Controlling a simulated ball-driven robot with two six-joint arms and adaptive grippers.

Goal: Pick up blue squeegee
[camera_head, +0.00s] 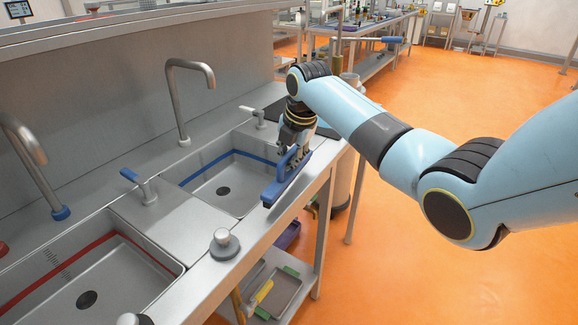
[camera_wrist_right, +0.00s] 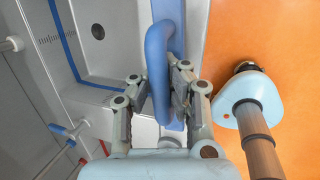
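The blue squeegee (camera_head: 286,180) is at the front rim of the steel sink counter, beside the far basin, its long blue head slanting toward the near left. Its looped blue handle (camera_wrist_right: 158,85) stands up between the fingers of my right gripper in the right wrist view. My right gripper (camera_head: 297,140) comes down over it from above. The fingers (camera_wrist_right: 161,82) lie close against both sides of the handle and look shut on it. Whether the squeegee still touches the counter is hard to tell. My left gripper is not in view.
The far basin (camera_head: 217,198) has a blue stripe and the near basin (camera_head: 108,297) a red one. Steel faucets (camera_head: 188,105) stand behind them. A round knob (camera_head: 224,242) sits on the counter's front. A lower shelf holds trays (camera_head: 276,293). Orange floor lies open at right.

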